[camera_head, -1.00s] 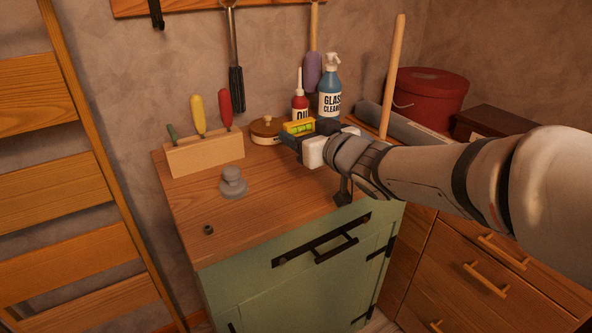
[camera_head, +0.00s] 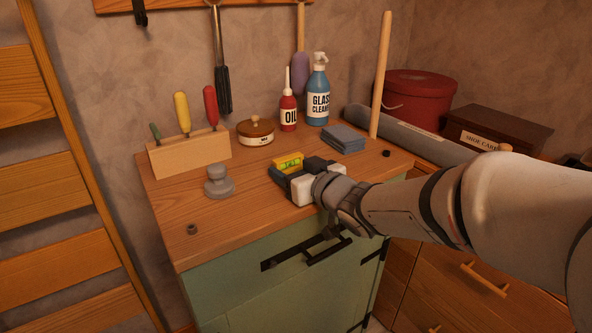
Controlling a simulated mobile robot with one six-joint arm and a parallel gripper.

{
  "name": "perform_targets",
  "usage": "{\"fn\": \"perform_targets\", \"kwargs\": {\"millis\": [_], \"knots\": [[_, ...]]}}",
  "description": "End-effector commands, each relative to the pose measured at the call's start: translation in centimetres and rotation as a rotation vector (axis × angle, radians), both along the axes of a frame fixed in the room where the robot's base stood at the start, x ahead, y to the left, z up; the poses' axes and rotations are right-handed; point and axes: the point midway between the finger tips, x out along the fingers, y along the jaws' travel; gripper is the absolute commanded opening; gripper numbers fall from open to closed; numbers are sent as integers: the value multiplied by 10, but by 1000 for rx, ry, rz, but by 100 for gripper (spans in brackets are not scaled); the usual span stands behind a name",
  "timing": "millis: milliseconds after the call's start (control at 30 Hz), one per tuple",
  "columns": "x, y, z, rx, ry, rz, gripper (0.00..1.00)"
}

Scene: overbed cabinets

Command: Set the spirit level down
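The spirit level (camera_head: 289,161) is a small yellow block with a green vial. It is between the dark fingers of my gripper (camera_head: 291,169), which is shut on it. My gripper is low over the wooden cabinet top (camera_head: 250,203), right of centre. I cannot tell whether the level touches the wood, as the fingers hide its lower part.
A grey weight (camera_head: 219,183) and a small dark nut (camera_head: 192,229) are to the left. Behind stand a tool block (camera_head: 190,154), a lidded wax tin (camera_head: 256,133), an oil bottle (camera_head: 288,112), a glass cleaner bottle (camera_head: 318,98) and folded grey cloths (camera_head: 344,139).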

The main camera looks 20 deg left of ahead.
Motion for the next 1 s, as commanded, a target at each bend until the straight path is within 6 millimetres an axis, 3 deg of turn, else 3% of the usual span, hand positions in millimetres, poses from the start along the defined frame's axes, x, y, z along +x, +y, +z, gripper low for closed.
{"fn": "perform_targets", "kwargs": {"millis": [233, 567, 1000], "knots": [[0, 0, 0, -1, 1, 0, 82], [0, 0, 5, -1, 1, 0, 83], [-55, -66, 19, -1, 0, -3, 83]]}}
